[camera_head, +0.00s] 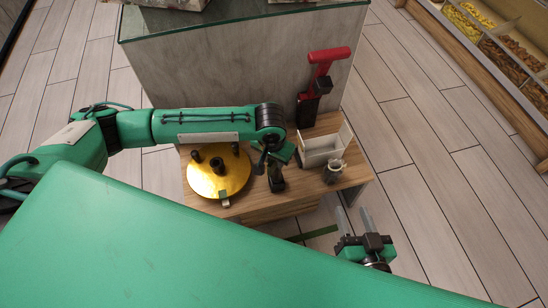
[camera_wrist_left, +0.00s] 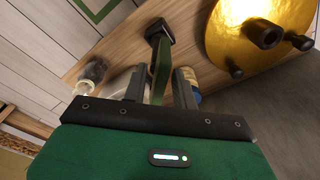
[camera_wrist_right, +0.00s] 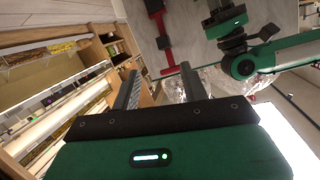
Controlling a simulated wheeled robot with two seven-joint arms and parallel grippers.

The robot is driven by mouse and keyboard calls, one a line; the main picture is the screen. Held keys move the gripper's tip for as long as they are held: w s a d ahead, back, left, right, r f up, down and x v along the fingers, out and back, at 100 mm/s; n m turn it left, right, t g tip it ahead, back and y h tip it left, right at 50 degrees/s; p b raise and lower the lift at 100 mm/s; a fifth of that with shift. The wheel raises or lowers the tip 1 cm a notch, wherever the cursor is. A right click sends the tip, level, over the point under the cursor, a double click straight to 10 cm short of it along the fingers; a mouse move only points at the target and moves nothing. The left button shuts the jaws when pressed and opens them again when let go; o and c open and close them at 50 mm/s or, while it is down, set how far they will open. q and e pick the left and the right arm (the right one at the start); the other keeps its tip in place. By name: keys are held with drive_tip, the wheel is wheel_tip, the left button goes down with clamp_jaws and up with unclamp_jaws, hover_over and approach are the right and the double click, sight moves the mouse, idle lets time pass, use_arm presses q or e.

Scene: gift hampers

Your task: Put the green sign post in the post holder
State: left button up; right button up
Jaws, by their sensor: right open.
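The green sign post (camera_wrist_left: 161,68) shows as a thin green plate between the fingers of my left gripper (camera_wrist_left: 160,75) in the left wrist view. In the head view, the green plate (camera_head: 285,151) is partly covered by my left wrist, above the small wooden table. The black post holder (camera_head: 277,184) stands on the table just below it and also shows in the left wrist view (camera_wrist_left: 158,31). The plate's lower end lines up with the holder; I cannot tell whether it is seated. My right gripper (camera_head: 353,219) is open and empty, right of the table's front.
A round gold board (camera_head: 218,187) with black knobs lies left of the holder. A white open box (camera_head: 320,150) and a small glass jar (camera_head: 334,171) stand to the right. A red and black tool (camera_head: 322,75) stands behind. Floor on the right is clear.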

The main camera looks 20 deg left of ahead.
idle(0.3)
